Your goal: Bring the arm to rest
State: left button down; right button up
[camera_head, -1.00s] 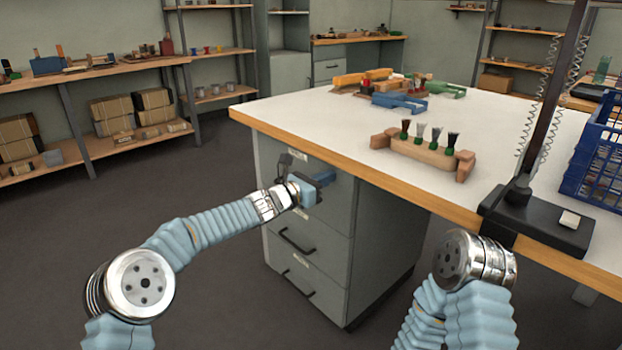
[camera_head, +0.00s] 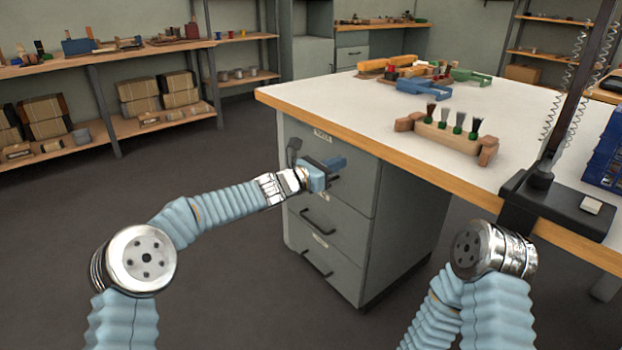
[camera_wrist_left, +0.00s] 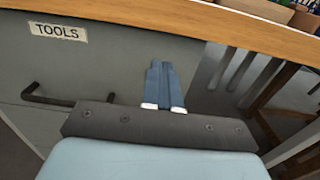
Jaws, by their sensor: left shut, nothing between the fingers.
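My left gripper (camera_head: 338,162) is in front of the grey drawer cabinet (camera_head: 398,225), near its top drawer and below the table edge. In the left wrist view my left gripper (camera_wrist_left: 163,75) shows its two blue fingers pressed together, with nothing between them. The top drawer's label reads TOOLS (camera_wrist_left: 58,31), and its dark handle (camera_wrist_left: 45,98) lies to the left of the fingers, apart from them. The drawers look closed. My right arm shows at the lower right of the head view; its gripper is out of the picture.
The white table (camera_head: 350,105) carries a wooden block with several brushes (camera_head: 445,137), blue (camera_head: 415,87) and green (camera_head: 470,76) tools, a black lamp base (camera_head: 556,204) and a blue crate (camera_head: 607,155). Shelves (camera_head: 105,60) with boxes stand left. The floor between is clear.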

pick_arm(q)
jog(key=b+v, duration=0.2)
jog(key=v, duration=0.6)
jog(key=s+a+f+m+g+y+p, duration=0.1)
jog(key=s+a+f+m+g+y, duration=0.2)
jog(key=f, duration=0.6)
jog(key=s+a+f+m+g+y+p, duration=0.15)
jog(key=s+f, duration=0.35)
jog(key=f, duration=0.5)
jog(key=s+a+f+m+g+y, duration=0.15)
jog(key=s+f+m, duration=0.25)
jog(key=f, duration=0.5)
jog(key=s+a+f+m+g+y+p, duration=0.1)
jog(key=s+a+f+m, duration=0.2)
jog(key=s, duration=0.5)
jog(key=s+a+f+m+g+y+p, duration=0.1)
jog(key=s+a+f+m+y, duration=0.1)
jog(key=s+a+f+m, duration=0.2)
jog(key=s+a+f+m+g+y+p, duration=0.1)
jog(key=s+a+f+m, duration=0.3)
jog(key=s, duration=0.9)
notch_tip(320, 180, down, 3)
jog(key=m+y, duration=0.1)
jog(key=m, duration=0.2)
jog(key=shift+a, duration=0.25)
pick_arm(e)
jog(key=shift+a+r, duration=0.2)
jog(key=shift+r, duration=0.35)
jog(key=shift+a+r, duration=0.15)
jog(key=shift+r, duration=0.35)
